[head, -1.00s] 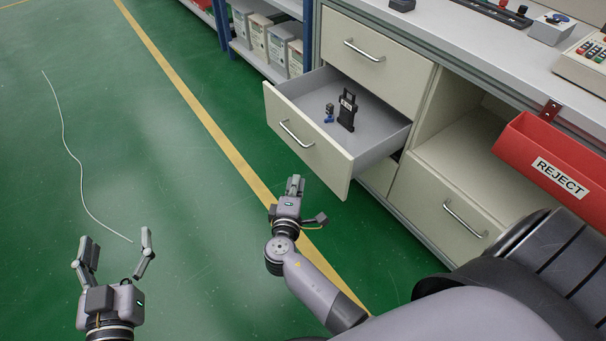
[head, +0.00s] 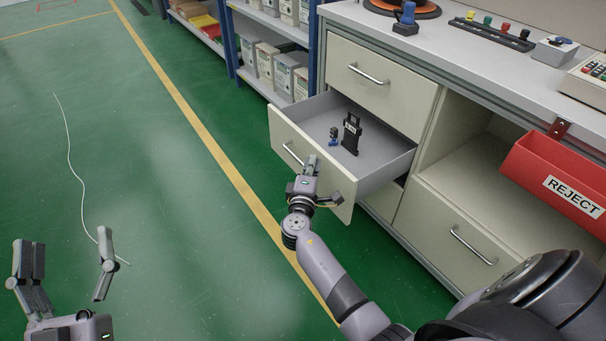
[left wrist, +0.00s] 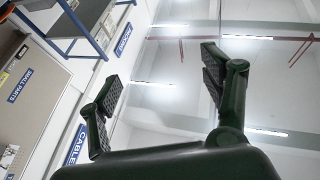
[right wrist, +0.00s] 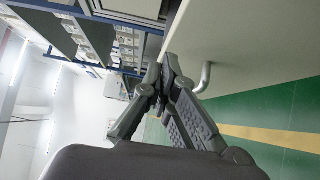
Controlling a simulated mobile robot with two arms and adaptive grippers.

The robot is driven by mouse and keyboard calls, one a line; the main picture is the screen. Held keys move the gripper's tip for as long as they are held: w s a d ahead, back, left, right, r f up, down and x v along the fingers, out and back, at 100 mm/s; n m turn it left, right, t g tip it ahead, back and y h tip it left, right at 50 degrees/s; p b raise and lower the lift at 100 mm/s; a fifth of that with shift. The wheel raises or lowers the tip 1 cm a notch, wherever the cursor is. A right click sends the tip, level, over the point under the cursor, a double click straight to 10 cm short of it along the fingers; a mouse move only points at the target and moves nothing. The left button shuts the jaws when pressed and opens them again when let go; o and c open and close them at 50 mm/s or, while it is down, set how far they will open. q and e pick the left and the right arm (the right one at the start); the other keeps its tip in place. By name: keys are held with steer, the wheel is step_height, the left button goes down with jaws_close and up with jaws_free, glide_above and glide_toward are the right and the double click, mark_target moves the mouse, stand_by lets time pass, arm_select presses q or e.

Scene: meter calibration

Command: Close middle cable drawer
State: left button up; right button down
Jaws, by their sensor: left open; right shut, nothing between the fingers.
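The middle drawer (head: 262,143) of the cream cabinet stands pulled out. A black holder (head: 351,134) and a small blue-and-black item (head: 333,136) are inside it. Its front panel and metal handle (head: 291,154) face the green floor. My right gripper (head: 311,165) is shut and empty at the drawer front, right of the handle. In the right wrist view the shut fingers (right wrist: 163,85) are close to the cream panel, near the handle (right wrist: 204,78); contact cannot be told. My left gripper (head: 66,262) is open and empty over the floor at lower left, away from the cabinet.
Above is a shut drawer (head: 380,90), below right another front with a handle (head: 455,235). A red REJECT bin (head: 545,170) hangs at the right. Shelves with boxes (head: 290,75) stand behind. A white cable (head: 68,150) lies on otherwise clear floor.

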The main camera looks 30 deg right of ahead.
arm_select(q)
steer(key=shift+r, duration=0.1)
arm_select(e)
steer(key=shift+d, duration=0.55)
